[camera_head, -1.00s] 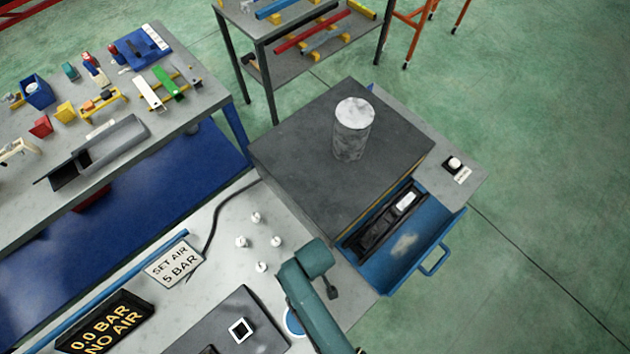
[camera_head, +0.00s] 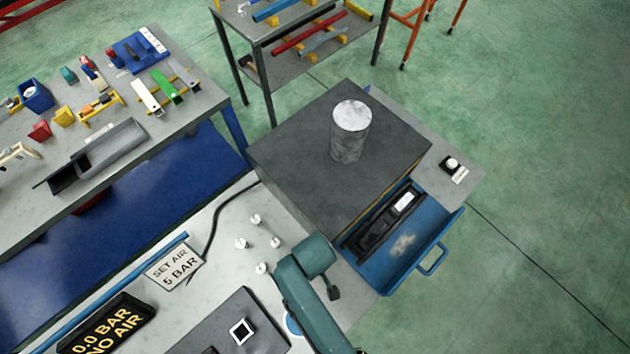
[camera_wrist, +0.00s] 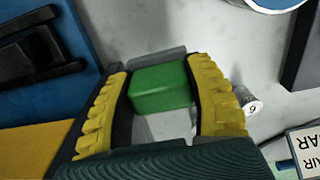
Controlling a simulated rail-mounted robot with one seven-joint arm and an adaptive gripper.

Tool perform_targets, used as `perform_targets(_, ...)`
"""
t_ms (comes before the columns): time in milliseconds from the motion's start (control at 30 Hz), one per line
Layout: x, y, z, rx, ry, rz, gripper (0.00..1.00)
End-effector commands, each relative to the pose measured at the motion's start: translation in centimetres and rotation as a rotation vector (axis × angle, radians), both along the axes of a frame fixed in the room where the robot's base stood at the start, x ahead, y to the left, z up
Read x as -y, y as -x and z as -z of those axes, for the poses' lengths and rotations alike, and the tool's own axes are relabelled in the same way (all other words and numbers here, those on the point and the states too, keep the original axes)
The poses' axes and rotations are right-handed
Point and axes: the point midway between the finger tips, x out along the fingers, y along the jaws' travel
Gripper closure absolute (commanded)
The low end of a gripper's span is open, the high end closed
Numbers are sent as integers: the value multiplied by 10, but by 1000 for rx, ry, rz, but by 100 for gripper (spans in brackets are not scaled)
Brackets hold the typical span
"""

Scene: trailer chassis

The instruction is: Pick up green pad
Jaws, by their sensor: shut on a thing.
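The green pad (camera_wrist: 160,88) is a small green block between the fingers of my gripper (camera_wrist: 163,76) in the wrist view. The gripper is shut on it, with a yellow ridged finger on each side. The pale bench top shows below the pad, between the fingers. I cannot tell how far the pad is above the bench. In the head view the pad is not visible.
A blue drawer (camera_head: 428,243) holds a black tool (camera_head: 388,225). A metal cylinder (camera_head: 347,140) stands on the dark box (camera_head: 290,165). Several white pegs (camera_head: 262,268), an air sign (camera_head: 172,262) and a dark gauge display (camera_head: 105,325) are on the bench.

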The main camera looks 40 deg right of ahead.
Motion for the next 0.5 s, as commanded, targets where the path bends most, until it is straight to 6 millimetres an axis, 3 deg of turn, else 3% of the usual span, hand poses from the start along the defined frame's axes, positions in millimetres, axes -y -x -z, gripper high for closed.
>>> perform_targets(33,0,-2,-18,7,0,0,86)
perform_targets(267,0,-2,-88,7,0,0,86)
perform_targets(400,0,0,-143,0,0,0,86)
perform_targets(500,0,0,-172,-1,0,0,86)
